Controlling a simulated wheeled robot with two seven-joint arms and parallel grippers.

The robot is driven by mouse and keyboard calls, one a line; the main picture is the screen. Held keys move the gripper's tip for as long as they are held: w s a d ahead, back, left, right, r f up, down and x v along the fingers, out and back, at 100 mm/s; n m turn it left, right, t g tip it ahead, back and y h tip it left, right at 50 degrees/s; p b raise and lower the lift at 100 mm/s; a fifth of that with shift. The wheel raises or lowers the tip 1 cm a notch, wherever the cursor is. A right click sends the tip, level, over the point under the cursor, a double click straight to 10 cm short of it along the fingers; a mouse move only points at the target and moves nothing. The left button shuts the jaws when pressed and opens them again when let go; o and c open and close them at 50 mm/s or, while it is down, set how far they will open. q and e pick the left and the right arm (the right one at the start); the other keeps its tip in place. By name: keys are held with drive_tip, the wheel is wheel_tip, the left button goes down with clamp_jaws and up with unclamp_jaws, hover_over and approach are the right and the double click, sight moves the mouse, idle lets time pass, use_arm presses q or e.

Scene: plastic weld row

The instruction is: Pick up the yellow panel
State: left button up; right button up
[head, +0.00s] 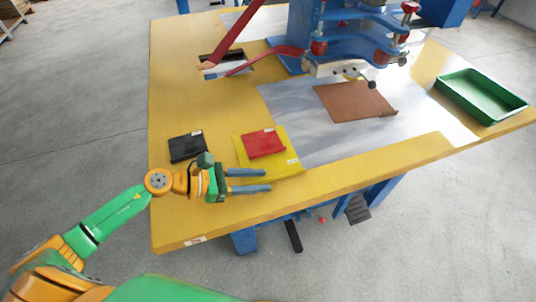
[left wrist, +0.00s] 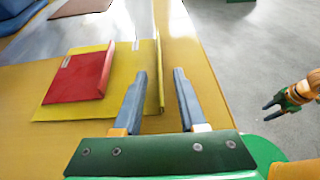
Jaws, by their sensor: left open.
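The yellow panel (head: 286,164) lies on the yellow table near its front edge, with a raised lip along one side. A smaller red panel (head: 264,143) lies on top of it, covering part. My left gripper (head: 269,180) is open at the panel's near side. In the left wrist view its fingers (left wrist: 160,73) stand on either side of the lip of the yellow panel (left wrist: 122,80), and nothing is clamped. The red panel also shows there (left wrist: 80,75). My right gripper (left wrist: 267,111) shows small at the right of the left wrist view, off the table, fingers apart.
A black panel (head: 186,146) lies left of the yellow one. A brown panel (head: 352,101) lies on the grey sheet (head: 290,104). A blue machine (head: 350,30) with red levers stands behind. A green tray (head: 480,96) sits at the right. The table's front left is bare.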

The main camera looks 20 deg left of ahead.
use_arm(q)
clamp_jaws()
drive_tip(key=shift+r, duration=0.1)
